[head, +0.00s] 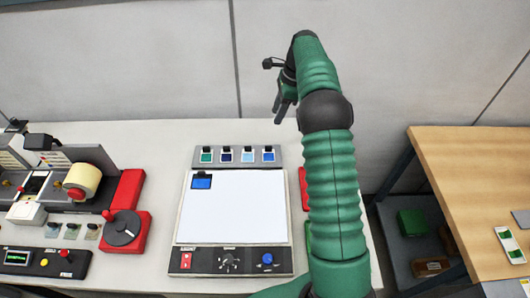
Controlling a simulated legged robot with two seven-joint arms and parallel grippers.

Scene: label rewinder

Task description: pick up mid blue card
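A grey strip (235,163) at the back of the white-topped panel holds a row of small coloured cards. From left they are a green card (207,156), a dark navy card (226,156), a light blue card (248,156) and a mid blue card (268,156). Another blue card or swatch (202,181) shows at the panel's top left corner. My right gripper (279,112) hangs above and behind the strip, apart from the cards, with fingers pointing down. It is seen side-on, so its opening cannot be told. My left gripper is out of view.
The white panel (235,210) has a control strip with knobs at its front. The label rewinder (70,185) with red parts stands at left. My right arm hides part of the bench.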

